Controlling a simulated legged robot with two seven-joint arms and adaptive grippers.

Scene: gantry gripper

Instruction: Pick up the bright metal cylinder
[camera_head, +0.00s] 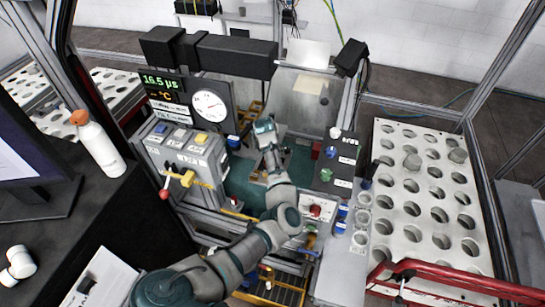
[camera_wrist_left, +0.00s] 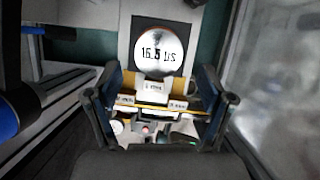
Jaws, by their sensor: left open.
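My left gripper (camera_head: 265,126) is inside the gantry work cell, above its green floor. In the wrist view the left gripper (camera_wrist_left: 160,108) is open, its two dark fingers apart with nothing clamped. Just beyond them is a bright round face (camera_wrist_left: 158,48) in a dark square, showing "16.5 µs". I cannot tell whether it is the end of the bright metal cylinder. My right gripper is not in view.
The white rack (camera_head: 403,205) has mostly empty holes. A red rail (camera_head: 450,278) crosses its near end. A display (camera_head: 163,85) and dial (camera_head: 208,105) stand left of my gripper. A control box (camera_head: 186,150) and a white bottle (camera_head: 97,143) are further left.

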